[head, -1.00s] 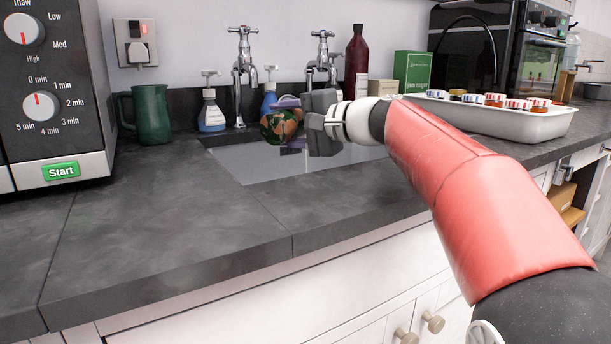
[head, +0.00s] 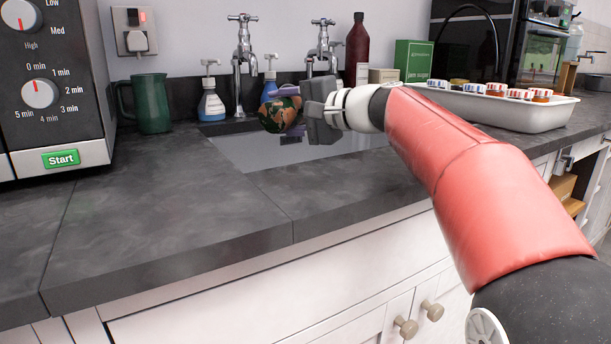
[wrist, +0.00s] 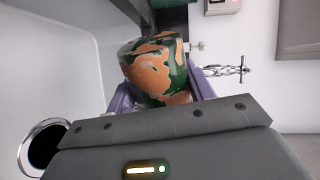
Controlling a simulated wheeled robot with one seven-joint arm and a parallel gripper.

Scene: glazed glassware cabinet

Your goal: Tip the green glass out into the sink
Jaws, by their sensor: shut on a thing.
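The glass (head: 281,114), patterned in green and orange, is held over the sink (head: 270,153) in the head view. My gripper (head: 287,110) reaches in from the right with its purple fingers around it. In the wrist view the glass (wrist: 155,70) sits between the two purple fingers (wrist: 160,98). That view is rolled, with the tap lying sideways, and the glass looks tipped over toward its side. I cannot see its contents or anything pouring. The white basin (wrist: 60,65) and round drain (wrist: 45,145) show at the left of the wrist view.
Two taps (head: 243,60) stand behind the sink, with soap bottles (head: 211,104) beside them. A green jug (head: 151,104) stands on the left of the counter near the microwave (head: 50,90). A white tray of jars (head: 520,112) is at the right. The front-left counter is clear.

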